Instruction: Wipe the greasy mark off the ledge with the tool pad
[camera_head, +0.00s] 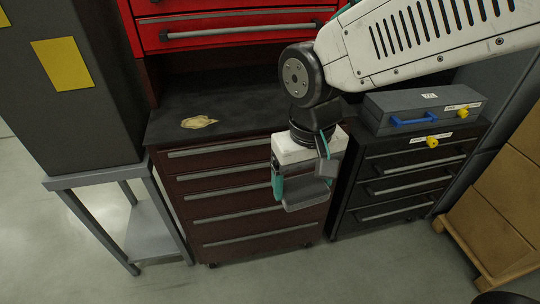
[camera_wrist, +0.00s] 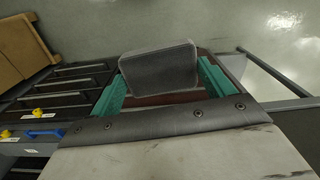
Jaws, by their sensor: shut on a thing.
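The greasy mark (camera_head: 198,122) is a tan, irregular smear on the dark ledge (camera_head: 245,110), which forms the top of a dark red drawer cabinet. It lies toward the left of the ledge in the head view. My gripper (camera_head: 302,186) is to the right of the mark, in front of the cabinet's drawers in the picture. It is shut on the tool pad (camera_head: 306,195), a grey block with rounded corners. In the wrist view the pad (camera_wrist: 158,68) sits between the two teal fingers. The mark is not visible in the wrist view.
A red drawer chest (camera_head: 235,30) stands above the back of the ledge. A grey case (camera_head: 420,104) with a blue handle rests on the dark cabinet at right. A dark box on a grey stand (camera_head: 100,176) is at left. Cardboard boxes (camera_head: 500,195) are at far right.

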